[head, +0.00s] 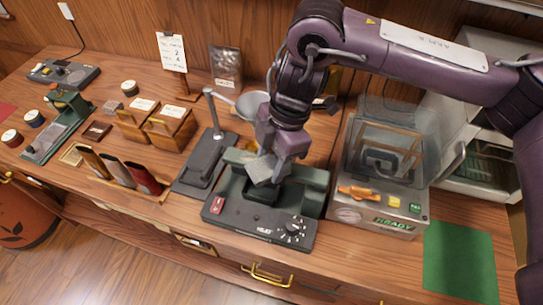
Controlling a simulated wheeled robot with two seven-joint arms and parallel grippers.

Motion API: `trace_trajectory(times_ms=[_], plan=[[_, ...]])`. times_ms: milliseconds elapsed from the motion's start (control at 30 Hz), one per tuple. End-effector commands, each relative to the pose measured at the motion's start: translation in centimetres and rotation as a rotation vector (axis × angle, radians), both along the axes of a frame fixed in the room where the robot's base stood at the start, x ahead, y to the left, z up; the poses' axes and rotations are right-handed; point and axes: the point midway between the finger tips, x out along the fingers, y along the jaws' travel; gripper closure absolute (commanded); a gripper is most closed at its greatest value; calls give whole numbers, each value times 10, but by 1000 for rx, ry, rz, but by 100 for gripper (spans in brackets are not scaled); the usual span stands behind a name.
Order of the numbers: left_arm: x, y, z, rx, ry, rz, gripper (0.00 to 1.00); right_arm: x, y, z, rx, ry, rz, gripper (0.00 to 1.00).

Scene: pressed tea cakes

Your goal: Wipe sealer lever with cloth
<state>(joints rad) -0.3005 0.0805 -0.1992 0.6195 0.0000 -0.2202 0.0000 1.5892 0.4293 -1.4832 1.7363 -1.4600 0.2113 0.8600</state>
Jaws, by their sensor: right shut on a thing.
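My right gripper (277,150) reaches down from above and is shut on a grey cloth (264,171). The cloth is over the middle of the dark green sealer (226,215), which has a red switch on its left and a dial on its right. The sealer's green bar, which looks like its lever (311,178), shows on both sides of the gripper; its middle is hidden. The cloth seems to be at the bar, but I cannot tell whether it touches. My left gripper is not in view.
A clear-lidded machine marked READY (375,213) stands close on the right, with a green mat (460,262) beyond it. A grey stand with a post (204,162) is close on the left. Wooden boxes (170,130) and packets (143,178) stand farther left.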

Motion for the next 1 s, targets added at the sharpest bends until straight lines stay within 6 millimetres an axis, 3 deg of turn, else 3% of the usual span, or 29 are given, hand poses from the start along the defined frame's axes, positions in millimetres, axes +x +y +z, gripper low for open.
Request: trace_trajectory(times_ms=[167,733,1000], plan=[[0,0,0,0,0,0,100,1,0,-1,0,0,-1,69],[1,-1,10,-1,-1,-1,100,38,-12,0,0,0,0,69],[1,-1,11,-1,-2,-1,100,42,0,-2,0,0,1,69]])
